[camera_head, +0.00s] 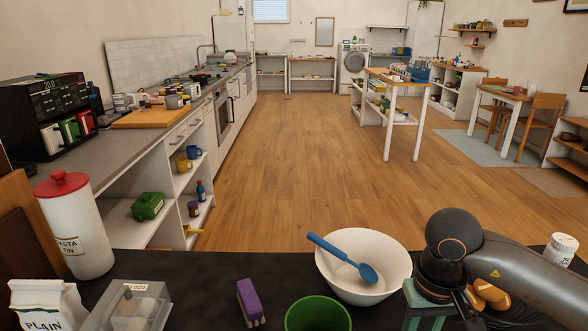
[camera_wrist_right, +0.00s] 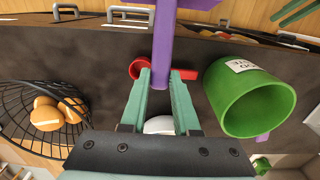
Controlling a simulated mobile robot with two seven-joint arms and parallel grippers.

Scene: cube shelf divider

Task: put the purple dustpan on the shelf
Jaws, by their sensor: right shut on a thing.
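The purple dustpan (camera_wrist_right: 163,40) shows in the right wrist view as a long purple handle that widens at the top edge, where it is cut off. My right gripper (camera_wrist_right: 160,76) is shut on the handle's end, above the dark counter. In the head view my right gripper (camera_head: 428,312) is partly seen at the bottom edge, beneath my arm; I cannot make out the dustpan there. A white open shelf unit (camera_head: 165,212) stands at the left under the counter, with a green container, mugs and bottles in its compartments. My left gripper is not in view.
A green bin (camera_wrist_right: 240,92), a red ring-like thing (camera_wrist_right: 137,68) and a wire basket (camera_wrist_right: 30,120) are near the right gripper. A white bowl (camera_head: 340,285) with a blue spoon and a purple brush-like thing (camera_head: 248,303) stand on the dark counter. The wooden floor beyond is clear.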

